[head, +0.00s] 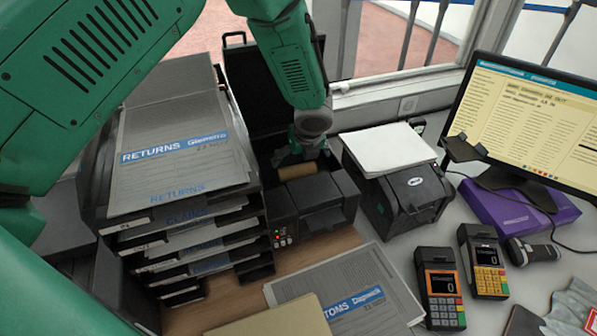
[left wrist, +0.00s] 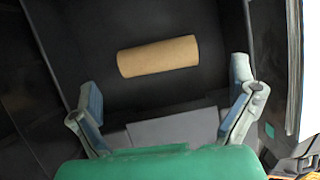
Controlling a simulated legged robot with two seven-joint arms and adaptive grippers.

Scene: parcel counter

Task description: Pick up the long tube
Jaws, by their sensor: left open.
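The tube (head: 297,171) is a tan cardboard roll lying inside a dark open-topped bin, partly hidden in the head view by my left gripper and the bin's front. In the left wrist view the whole tube (left wrist: 158,56) lies crosswise on the dark floor, slightly tilted in the picture. My left gripper (head: 303,147) reaches down into the bin from above. Its two fingers (left wrist: 166,84) are spread wide and empty, with the tube ahead of them and apart from them. My right gripper is not in view.
Dark bin walls surround the tube closely. A stack of paper trays (head: 180,160) stands left, and a black printer (head: 405,195) with white paper on top stands right. Two card terminals (head: 440,285), a purple box (head: 520,210) and a monitor (head: 530,110) stand farther right.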

